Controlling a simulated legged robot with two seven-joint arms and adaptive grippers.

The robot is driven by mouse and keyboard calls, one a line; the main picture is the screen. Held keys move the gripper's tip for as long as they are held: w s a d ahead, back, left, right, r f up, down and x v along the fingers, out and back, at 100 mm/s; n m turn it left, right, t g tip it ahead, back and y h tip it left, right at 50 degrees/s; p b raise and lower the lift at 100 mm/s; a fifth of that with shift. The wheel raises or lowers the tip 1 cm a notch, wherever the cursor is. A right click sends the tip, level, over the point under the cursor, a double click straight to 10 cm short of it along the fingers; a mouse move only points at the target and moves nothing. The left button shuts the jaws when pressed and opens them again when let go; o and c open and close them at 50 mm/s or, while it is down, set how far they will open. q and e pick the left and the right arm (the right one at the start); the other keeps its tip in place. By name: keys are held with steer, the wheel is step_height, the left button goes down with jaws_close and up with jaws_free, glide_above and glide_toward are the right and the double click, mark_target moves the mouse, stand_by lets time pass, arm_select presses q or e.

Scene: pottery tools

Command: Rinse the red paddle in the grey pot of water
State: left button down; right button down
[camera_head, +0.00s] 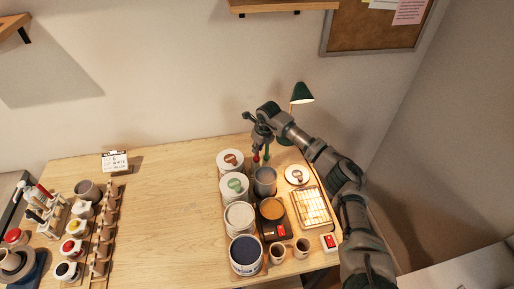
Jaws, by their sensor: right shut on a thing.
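My right gripper (262,142) is at the back right of the table, pointing down and shut on a thin tool. A small red part, which I take for the red paddle (256,158), shows just below the fingers. A dark, greenish stick shows close beside it, and I cannot tell where each one ends. The grey pot (265,186) stands just below and in front of the gripper in the picture. The water inside is too small to make out. I cannot tell whether the paddle is over the pot or behind it. My left gripper is not in view.
Several white tubs (239,214) stand in a column left of the pot. A scale with a brown bowl (271,208), a lit wire rack (311,207), small cups (278,253) and a green lamp (301,93) are close by. The table's middle (165,200) is clear.

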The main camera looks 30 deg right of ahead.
steer(key=shift+d+f, duration=0.25)
steer(key=shift+f, duration=0.05)
steer(key=c, duration=1.2)
jaws_free()
steer(key=shift+f, duration=0.1)
steer(key=shift+o, duration=0.8)
steer(key=shift+w+d, duration=0.1)
steer(key=shift+d, duration=0.15)
steer(key=shift+a+r, duration=0.1)
steer(key=shift+r, duration=0.15)
steer(key=v, duration=1.1)
steer(key=shift+d, duration=0.3)
